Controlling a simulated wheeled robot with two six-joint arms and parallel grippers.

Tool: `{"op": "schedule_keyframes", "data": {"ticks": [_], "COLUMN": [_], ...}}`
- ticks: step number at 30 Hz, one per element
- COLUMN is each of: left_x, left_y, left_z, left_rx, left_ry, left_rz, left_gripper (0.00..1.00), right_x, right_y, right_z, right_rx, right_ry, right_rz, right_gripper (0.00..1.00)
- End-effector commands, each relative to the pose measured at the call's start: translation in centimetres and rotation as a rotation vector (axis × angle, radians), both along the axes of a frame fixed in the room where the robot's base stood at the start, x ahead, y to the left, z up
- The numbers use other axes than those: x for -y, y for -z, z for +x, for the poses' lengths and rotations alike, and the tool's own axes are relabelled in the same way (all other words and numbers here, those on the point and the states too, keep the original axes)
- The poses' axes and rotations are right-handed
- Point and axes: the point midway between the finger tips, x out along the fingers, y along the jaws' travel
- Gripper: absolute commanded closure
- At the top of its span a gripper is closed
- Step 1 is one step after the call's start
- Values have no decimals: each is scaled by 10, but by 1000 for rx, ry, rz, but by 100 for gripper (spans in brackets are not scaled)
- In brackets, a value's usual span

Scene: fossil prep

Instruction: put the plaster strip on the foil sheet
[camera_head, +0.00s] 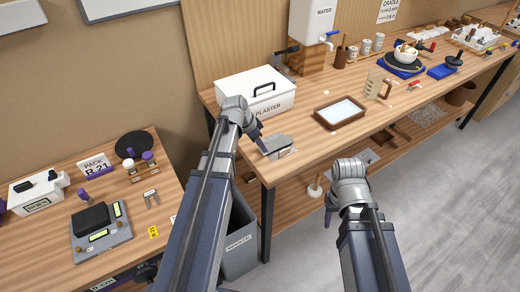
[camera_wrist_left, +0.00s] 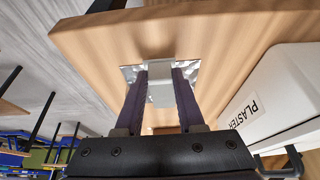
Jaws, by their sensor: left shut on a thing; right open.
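The plaster strip (camera_wrist_left: 160,88) is a pale grey-white piece between the two purple fingers of my left gripper (camera_wrist_left: 160,100), which is shut on it. The foil sheet (camera_wrist_left: 191,72) is a shiny, crinkled silver piece on the wooden bench, showing on both sides of the strip. The strip is over the foil; I cannot tell whether they touch. In the head view my left gripper (camera_head: 263,145) is at the bench's front left corner, beside the strip and foil. My right gripper (camera_head: 328,215) is low in front of the bench, mostly hidden behind its own wrist.
A white plaster box (camera_head: 256,92) stands behind my left gripper. A brown-rimmed tray (camera_head: 340,113) lies to the right on the bench. A water tank (camera_head: 312,30) stands at the back. A grey bin (camera_head: 238,240) is below, between the bench and the left table (camera_head: 60,245).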

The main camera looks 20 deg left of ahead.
Motion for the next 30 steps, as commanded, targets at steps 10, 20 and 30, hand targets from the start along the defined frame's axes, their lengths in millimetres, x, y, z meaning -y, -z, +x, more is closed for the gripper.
{"op": "schedule_keyframes", "data": {"ticks": [10, 20, 30], "left_x": [0, 0, 0], "left_y": [4, 4, 2], "left_z": [0, 0, 0], "left_rx": [0, 0, 0], "left_ry": [0, 0, 0], "left_rz": [0, 0, 0], "left_gripper": [100, 32, 32], "right_x": [0, 0, 0], "right_y": [4, 4, 2], "right_z": [0, 0, 0], "right_rx": [0, 0, 0], "right_ry": [0, 0, 0], "right_rz": [0, 0, 0], "right_gripper": [51, 51, 51]}}
